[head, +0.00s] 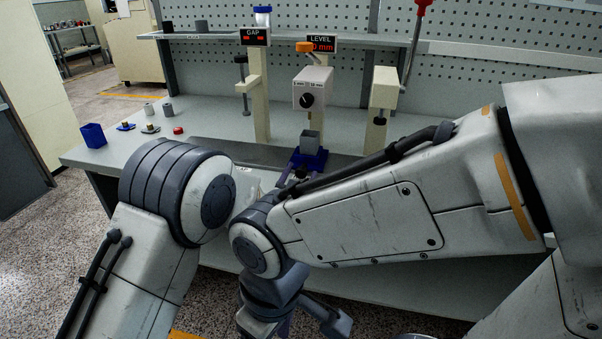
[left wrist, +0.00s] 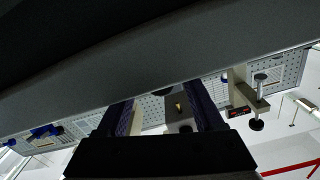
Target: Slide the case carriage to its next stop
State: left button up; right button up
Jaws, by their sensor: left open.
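The case carriage (head: 318,160) is a dark blue holder on the bench rail, below the white box with a black knob. A grey square case (head: 310,140) stands upright on it. My left gripper (head: 290,173) is just in front of the carriage at its left, mostly hidden behind my other arm. I cannot tell whether it touches the carriage. In the left wrist view my left gripper (left wrist: 165,108) is open, its two dark blue fingers apart. A grey-brown block (left wrist: 178,118) shows between or beyond them.
The GAP post (head: 260,110) stands left of the knob box (head: 313,88), and another cream post (head: 383,90) with a red-handled lever (head: 418,35) stands right. A blue bin (head: 93,135) and small parts sit at the bench's left. My arm covers the front of the bench.

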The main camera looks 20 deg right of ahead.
pick_arm(q)
jog(key=shift+w+d, duration=0.15)
jog(key=shift+w, duration=0.05)
grip_shut()
dwell(1.4)
